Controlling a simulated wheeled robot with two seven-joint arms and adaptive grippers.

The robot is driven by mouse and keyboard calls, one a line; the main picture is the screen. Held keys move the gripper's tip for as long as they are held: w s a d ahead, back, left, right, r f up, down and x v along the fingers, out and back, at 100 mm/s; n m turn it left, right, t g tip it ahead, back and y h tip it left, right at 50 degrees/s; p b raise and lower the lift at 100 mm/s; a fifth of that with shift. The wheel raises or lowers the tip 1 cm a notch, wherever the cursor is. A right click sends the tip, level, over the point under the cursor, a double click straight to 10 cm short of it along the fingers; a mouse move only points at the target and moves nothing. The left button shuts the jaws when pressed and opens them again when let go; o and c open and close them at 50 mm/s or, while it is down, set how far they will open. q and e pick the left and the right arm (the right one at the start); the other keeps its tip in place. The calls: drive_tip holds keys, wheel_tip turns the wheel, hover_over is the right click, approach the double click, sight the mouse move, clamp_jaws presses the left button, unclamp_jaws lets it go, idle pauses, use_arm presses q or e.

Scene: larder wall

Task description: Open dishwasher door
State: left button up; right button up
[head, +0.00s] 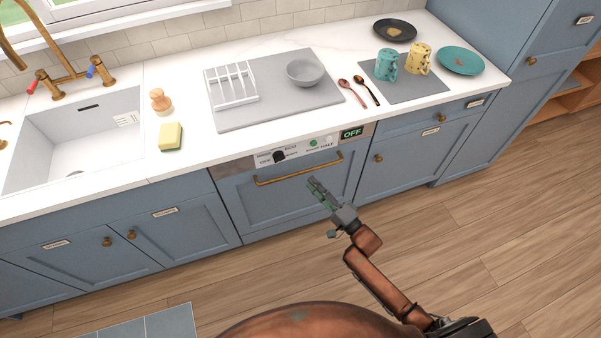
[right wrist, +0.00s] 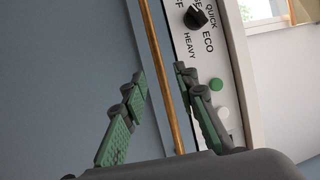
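The dishwasher door (head: 285,208) is a blue panel under the counter, shut and flush with the cabinets. A brass bar handle (head: 298,172) runs along its top, below a pale control strip (head: 300,151) with a dark knob. My right gripper (head: 313,183) is open just in front of the door, near the right half of the handle. In the right wrist view, the handle (right wrist: 164,75) passes between the two spread green-padded fingers (right wrist: 161,74). I see no contact, and cannot tell how deep the bar sits between them. My left gripper is out of view.
The white counter (head: 190,164) above holds a grey mat with a rack and bowl, spoons, mugs and plates. A sink (head: 75,135) is at the left. Blue cabinets (head: 415,155) flank the dishwasher. The wooden floor (head: 480,210) in front is clear; a blue-grey mat (head: 150,325) lies lower left.

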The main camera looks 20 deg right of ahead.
sight(302, 173)
drive_tip(key=b+x, duration=0.1)
drive_tip(key=x, duration=0.6)
drive_tip(key=shift+f, duration=0.15)
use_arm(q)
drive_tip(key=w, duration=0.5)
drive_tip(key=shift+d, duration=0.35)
use_arm(e)
clamp_jaws()
